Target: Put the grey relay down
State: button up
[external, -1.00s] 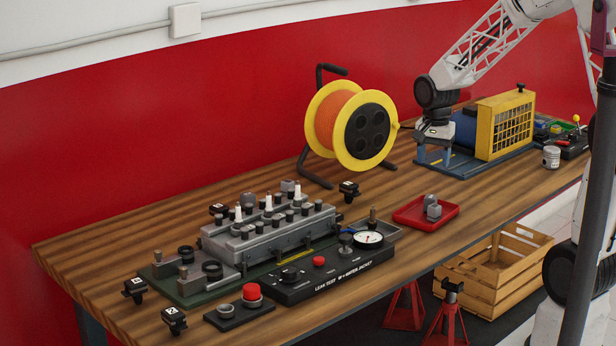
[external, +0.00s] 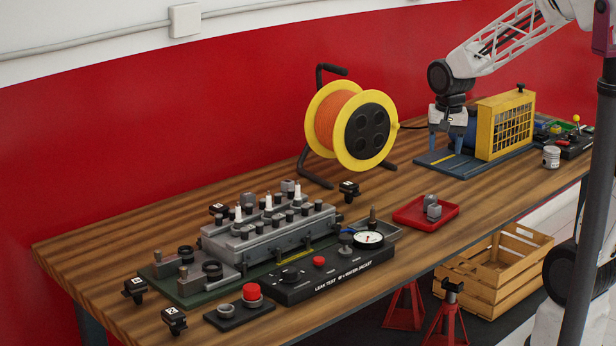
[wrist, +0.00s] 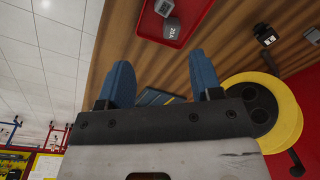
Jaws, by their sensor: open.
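Two grey block-shaped relays stand in the red tray (external: 408,217) on the bench. One relay (external: 434,211) is nearer and the other (external: 429,200) is just behind it. In the wrist view, one grey relay (wrist: 172,28) has "20A" lettering and the other (wrist: 164,7) sits beside it near the top edge. My gripper (external: 451,150) hangs above the left end of the blue base plate (external: 432,165), beyond the tray. Its blue fingers (wrist: 160,60) are spread apart, and no relay shows between them.
A yellow-grilled machine (external: 505,125) stands on the blue plate, close right of my gripper. A yellow cable reel (external: 318,115) stands to the left. An engine test rig (external: 265,240) fills the front left. Bare bench lies between reel and tray.

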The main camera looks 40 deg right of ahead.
jog(key=s+a+r+n, duration=0.2)
jog(key=s+n, duration=0.1)
jog(key=s, duration=0.3)
jog(key=s+a+r+n+t, duration=0.1)
jog(key=s+a+r+n, duration=0.1)
jog(key=s, duration=0.4)
jog(key=s+a+r+n, duration=0.2)
jog(key=s+n, duration=0.2)
jog(key=s, duration=0.2)
jog(key=shift+s+a+r+t, duration=0.2)
jog(key=shift+a+r+t, duration=0.15)
jog(key=shift+r+t, duration=0.05)
